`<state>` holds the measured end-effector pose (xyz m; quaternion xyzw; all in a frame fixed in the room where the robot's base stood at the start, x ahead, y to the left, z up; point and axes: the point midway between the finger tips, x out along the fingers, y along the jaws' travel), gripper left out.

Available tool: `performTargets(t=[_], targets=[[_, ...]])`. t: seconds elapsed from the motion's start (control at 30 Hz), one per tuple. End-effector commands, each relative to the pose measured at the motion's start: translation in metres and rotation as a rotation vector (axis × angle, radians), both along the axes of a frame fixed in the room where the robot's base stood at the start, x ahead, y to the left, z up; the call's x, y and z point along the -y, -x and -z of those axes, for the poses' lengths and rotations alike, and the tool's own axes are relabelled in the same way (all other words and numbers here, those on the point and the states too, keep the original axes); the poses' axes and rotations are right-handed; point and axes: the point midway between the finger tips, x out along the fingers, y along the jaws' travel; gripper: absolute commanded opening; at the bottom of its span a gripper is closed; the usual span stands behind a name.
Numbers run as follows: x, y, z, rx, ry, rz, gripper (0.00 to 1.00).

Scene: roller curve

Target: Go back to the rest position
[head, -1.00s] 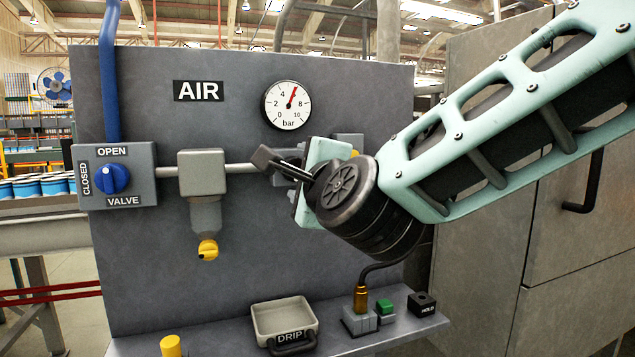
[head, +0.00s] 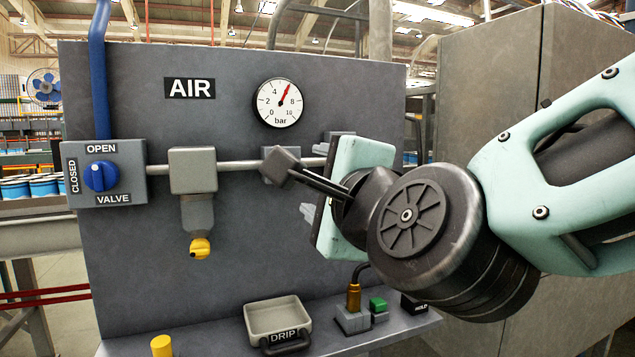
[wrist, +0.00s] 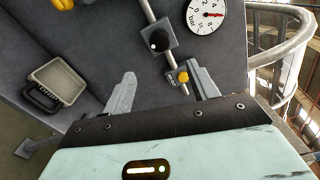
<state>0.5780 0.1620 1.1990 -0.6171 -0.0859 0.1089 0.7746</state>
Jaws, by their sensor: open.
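My gripper (wrist: 161,88) is open and empty, with its two grey fingers spread apart in the wrist view. In the head view my gripper stands in front of the right part of the grey AIR panel (head: 130,260), its pale green palm seen nearly edge-on and its fingers partly hidden. Between and beyond the fingers, the wrist view shows the panel's pipe fittings, with a small yellow knob (wrist: 183,77) close to the right finger in the picture. I cannot tell the exact gap to the panel.
The blue valve knob (head: 101,176), gauge (head: 279,103) and yellow-tipped filter (head: 193,171) are on the panel. The shelf below holds a DRIP tray (head: 252,325), a brass fitting (head: 354,298) and a green button (head: 378,305). A large grey cabinet (head: 490,80) stands to the right.

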Motion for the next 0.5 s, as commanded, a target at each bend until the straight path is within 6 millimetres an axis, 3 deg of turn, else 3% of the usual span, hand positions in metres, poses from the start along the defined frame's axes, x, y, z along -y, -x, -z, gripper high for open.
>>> performTargets(t=[0.13,0.23,0.37,0.5], targets=[[-0.004,0.001,0.004,-0.017,0.054,-0.031,0.59],[-0.015,0.007,0.020,-0.065,0.221,-0.126,0.59],[-0.027,0.030,0.061,-0.149,0.593,-0.360,0.59],[-0.017,0.073,0.112,-0.226,1.026,-0.691,0.59]])
